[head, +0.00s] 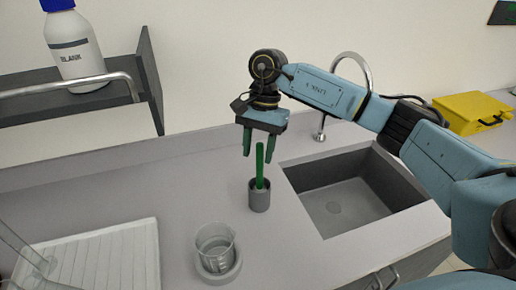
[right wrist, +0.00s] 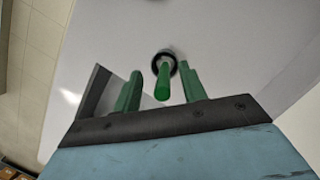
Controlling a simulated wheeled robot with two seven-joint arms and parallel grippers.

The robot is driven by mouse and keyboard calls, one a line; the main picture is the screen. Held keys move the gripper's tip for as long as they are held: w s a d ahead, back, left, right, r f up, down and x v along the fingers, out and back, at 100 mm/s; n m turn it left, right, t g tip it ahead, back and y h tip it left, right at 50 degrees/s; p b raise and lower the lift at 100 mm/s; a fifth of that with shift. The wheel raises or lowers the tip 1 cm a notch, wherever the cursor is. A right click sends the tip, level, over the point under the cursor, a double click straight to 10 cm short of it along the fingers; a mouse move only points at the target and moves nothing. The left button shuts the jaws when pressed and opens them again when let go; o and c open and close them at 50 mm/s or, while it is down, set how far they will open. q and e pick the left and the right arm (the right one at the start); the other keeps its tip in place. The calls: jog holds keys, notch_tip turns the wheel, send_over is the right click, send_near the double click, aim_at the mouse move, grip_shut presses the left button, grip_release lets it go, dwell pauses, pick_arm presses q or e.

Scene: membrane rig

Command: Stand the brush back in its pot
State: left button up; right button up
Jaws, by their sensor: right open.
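The green brush (head: 259,165) stands nearly upright in the grey pot (head: 259,198) on the counter, left of the sink. Its handle points up out of the pot. My right gripper (head: 260,147) is open above the pot, its green fingers pointing down near the handle's top and apart from it. In the right wrist view, the brush (right wrist: 163,82) shows between the two fingertips of the gripper (right wrist: 163,82), with the dark pot rim (right wrist: 166,54) behind it. The brush's lower end is hidden inside the pot. My left gripper is not in view.
A glass beaker (head: 215,245) on a round base stands in front of the pot. The sink (head: 350,190) with its tap (head: 366,75) lies to the right. A white ribbed drainboard (head: 105,262) is at front left. A yellow case (head: 472,112) sits at the back right.

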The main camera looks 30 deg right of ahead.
jog(key=v, duration=1.3)
jog(key=shift+r, duration=0.1)
dwell(0.4)
